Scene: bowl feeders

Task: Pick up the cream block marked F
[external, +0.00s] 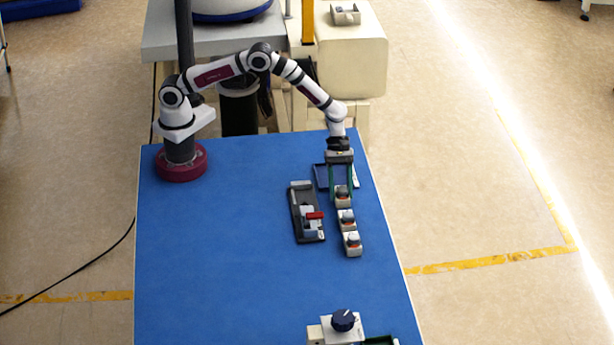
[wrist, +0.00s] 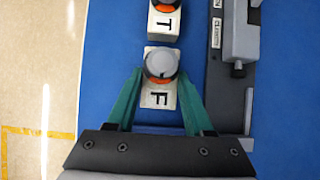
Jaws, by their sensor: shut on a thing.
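The cream block marked F (wrist: 158,97) has a grey round knob with an orange ring on top. In the wrist view it sits between the green fingers of my gripper (wrist: 159,80), which is shut on it. In the external view my gripper (external: 342,190) points down at the nearest block of a row, the F block (external: 342,199). I cannot tell whether it is lifted off the table. A similar block marked T (wrist: 163,24) stands just beyond it, apart from it, and also shows in the external view (external: 347,218).
A third cream block (external: 351,245) ends the row. A dark fixture (external: 296,222) with a red part stands left of the row and lies close on the right in the wrist view (wrist: 225,100). The table's left side (external: 220,260) is clear.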

